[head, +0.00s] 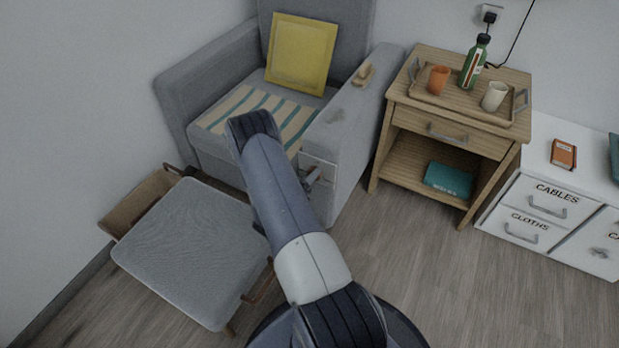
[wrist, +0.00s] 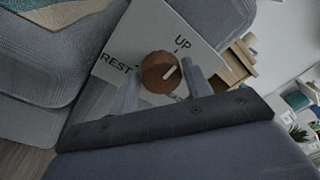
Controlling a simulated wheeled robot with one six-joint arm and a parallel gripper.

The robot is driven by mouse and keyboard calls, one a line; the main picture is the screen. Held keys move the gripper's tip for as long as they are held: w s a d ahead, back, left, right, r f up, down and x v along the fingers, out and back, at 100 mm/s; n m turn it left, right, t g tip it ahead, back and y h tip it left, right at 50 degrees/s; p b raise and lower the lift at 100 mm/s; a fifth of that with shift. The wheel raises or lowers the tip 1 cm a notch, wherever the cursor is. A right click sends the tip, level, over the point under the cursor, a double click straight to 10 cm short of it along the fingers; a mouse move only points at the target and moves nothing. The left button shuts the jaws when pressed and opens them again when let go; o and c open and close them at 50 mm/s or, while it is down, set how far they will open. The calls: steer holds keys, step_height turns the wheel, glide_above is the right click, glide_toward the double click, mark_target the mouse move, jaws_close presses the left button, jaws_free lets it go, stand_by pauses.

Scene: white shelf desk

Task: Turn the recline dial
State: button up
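The recline dial (wrist: 160,72) is a round brown knob with a white pointer line, on a white plate (wrist: 120,48) marked UP and REST. A third label below the dial is partly hidden. In the head view my gripper (head: 312,179) is at the plate (head: 322,168) on the front of the grey armchair's (head: 345,125) right armrest. The dial is not clear there.
A grey-topped footstool (head: 190,250) stands in front of the chair at left. A wooden side table (head: 440,140) with a tray (head: 465,108), cups and a bottle stands at right, beside white drawers (head: 540,205). The floor between is clear.

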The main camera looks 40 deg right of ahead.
steer(key=c, duration=0.6)
steer(key=shift+m, duration=0.3)
steer(key=shift+s+d+r+m+t+y+b, duration=0.15)
steer(key=shift+m+t+y+b, duration=0.2)
steer(key=shift+m+b, duration=2.9)
steer(key=shift+s+a+f+m+t+y+b, duration=0.15)
steer(key=shift+m+t+y+b, duration=0.2)
steer(key=shift+m+b, duration=2.95)
steer(key=shift+s+d+r+m+t+y+b, duration=0.15)
steer(key=shift+m+t+y+b, duration=0.2)
steer(key=shift+m+b, duration=2.9)
steer(key=shift+m+p, duration=0.95)
steer(key=shift+m, duration=0.05)
steer(key=o, duration=1)
